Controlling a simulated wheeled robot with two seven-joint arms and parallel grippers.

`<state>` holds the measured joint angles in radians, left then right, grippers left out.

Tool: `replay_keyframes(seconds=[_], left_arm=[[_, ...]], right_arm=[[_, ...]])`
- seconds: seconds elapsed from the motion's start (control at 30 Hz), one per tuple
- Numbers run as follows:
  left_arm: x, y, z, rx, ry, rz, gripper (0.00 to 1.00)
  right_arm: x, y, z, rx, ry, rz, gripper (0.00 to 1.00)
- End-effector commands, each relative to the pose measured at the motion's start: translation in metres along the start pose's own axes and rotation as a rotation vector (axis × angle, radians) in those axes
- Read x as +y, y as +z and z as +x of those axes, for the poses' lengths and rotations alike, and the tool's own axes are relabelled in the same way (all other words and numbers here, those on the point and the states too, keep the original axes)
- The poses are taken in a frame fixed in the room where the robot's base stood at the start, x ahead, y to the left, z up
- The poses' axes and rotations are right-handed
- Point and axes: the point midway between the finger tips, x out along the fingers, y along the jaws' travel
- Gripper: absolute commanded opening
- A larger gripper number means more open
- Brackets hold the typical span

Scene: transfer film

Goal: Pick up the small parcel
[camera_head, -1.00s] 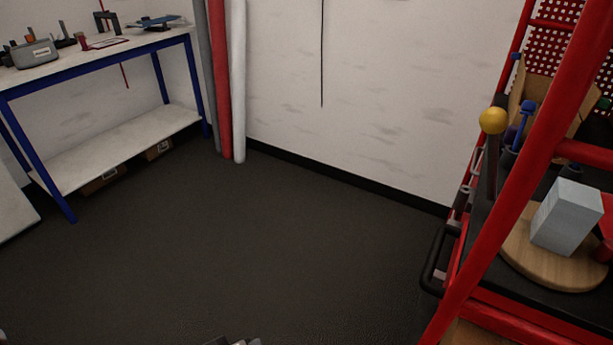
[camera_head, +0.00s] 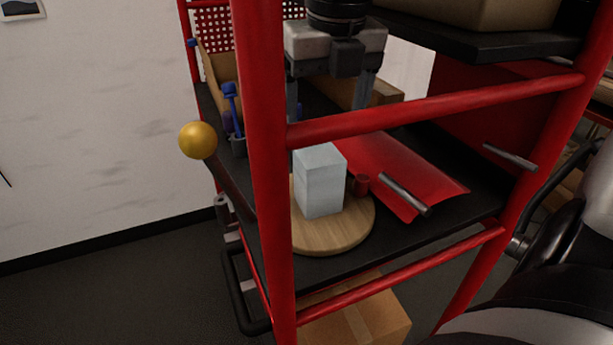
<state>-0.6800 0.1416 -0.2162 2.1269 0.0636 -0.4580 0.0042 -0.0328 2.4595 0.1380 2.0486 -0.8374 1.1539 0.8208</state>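A pale grey-blue box, which fits the small parcel (camera_head: 320,182), stands upright on a round wooden board (camera_head: 350,232) on the black shelf of a red rack. My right gripper (camera_head: 328,108) points down from above, over the box. Its two fingers are spread apart with nothing between them. The fingertips are above the box top and apart from it; the left fingertip is partly hidden by the red rail. My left gripper is not in view.
A red post (camera_head: 262,170) and a slanting red rail (camera_head: 430,110) stand in front of the shelf. A yellow ball knob (camera_head: 198,140) is at the left.

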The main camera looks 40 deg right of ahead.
Motion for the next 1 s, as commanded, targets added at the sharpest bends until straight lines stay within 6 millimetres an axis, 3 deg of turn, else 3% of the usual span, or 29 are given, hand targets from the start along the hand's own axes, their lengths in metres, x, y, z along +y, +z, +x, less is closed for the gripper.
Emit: replay_keyframes(seconds=[0.2,0.47,0.8,1.0], left_arm=[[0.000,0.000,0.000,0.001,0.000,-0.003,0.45],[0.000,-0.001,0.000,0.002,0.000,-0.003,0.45],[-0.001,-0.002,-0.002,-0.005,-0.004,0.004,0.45],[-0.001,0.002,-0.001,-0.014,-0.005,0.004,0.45]], right_arm=[[0.000,-0.001,0.045,0.004,-0.002,-0.001,0.80],[0.001,0.000,0.064,0.001,0.001,0.001,0.80],[0.002,0.002,0.109,0.002,0.001,0.000,0.80],[0.002,0.002,0.112,-0.001,0.001,-0.001,0.80]])
